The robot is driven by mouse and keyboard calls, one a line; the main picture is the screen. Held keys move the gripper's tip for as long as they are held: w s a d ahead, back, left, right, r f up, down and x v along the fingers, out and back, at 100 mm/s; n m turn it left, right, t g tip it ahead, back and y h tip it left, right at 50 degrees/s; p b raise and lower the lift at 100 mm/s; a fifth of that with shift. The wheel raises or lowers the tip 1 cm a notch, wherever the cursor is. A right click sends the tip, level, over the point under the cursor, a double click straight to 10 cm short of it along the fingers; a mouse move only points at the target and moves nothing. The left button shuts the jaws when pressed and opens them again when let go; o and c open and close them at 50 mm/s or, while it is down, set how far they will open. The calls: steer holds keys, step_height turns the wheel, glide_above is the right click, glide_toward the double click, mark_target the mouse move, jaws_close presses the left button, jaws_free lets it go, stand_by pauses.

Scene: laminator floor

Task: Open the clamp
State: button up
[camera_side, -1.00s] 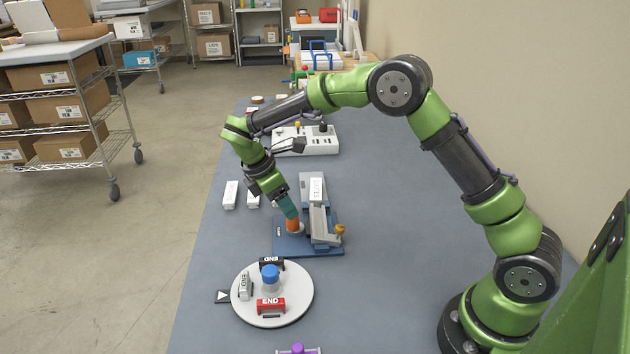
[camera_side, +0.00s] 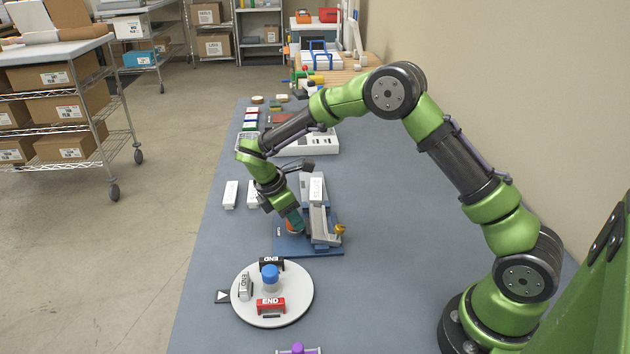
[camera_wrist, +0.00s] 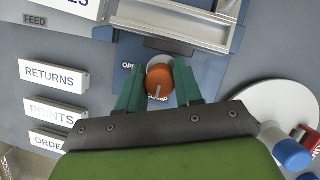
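The orange clamp knob (camera_wrist: 160,82) stands on a blue plate, with a pale mark on it pointing down toward the partly covered word CLAMP. The label at its left, partly hidden by a finger, begins "OP". My gripper (camera_wrist: 160,78) has its two teal fingers on either side of the knob, with a narrow gap to each side. In the side view my gripper (camera_side: 293,224) is low over the knob and largely hides it. The clamp's blue base (camera_side: 310,251) carries a grey slide with a brass-coloured knob (camera_side: 340,230) at its right.
A round white turntable (camera_side: 290,312) with END blocks and a blue-capped bottle (camera_side: 270,275) stands just in front. White label blocks (camera_side: 230,194) lie to the left. A white device (camera_side: 325,140) stands behind. The table's left strip is mostly clear.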

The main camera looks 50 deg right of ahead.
steer(key=shift+c, duration=1.1)
steer(key=shift+m, duration=0.3)
steer(key=m, duration=0.2)
steer(key=m+g, duration=0.1)
steer(key=shift+m+g+y, duration=0.3)
steer(key=shift+m, duration=0.1)
steer(key=m, duration=0.2)
steer(key=m+g+y, duration=0.1)
steer(key=m, duration=0.1)
steer(key=shift+y, duration=0.3)
steer(key=m+y, duration=0.1)
steer(key=m, duration=0.4)
steer(key=shift+y, duration=0.4)
steer(key=shift+m+y, duration=0.9)
steer(key=shift+m, duration=1.4)
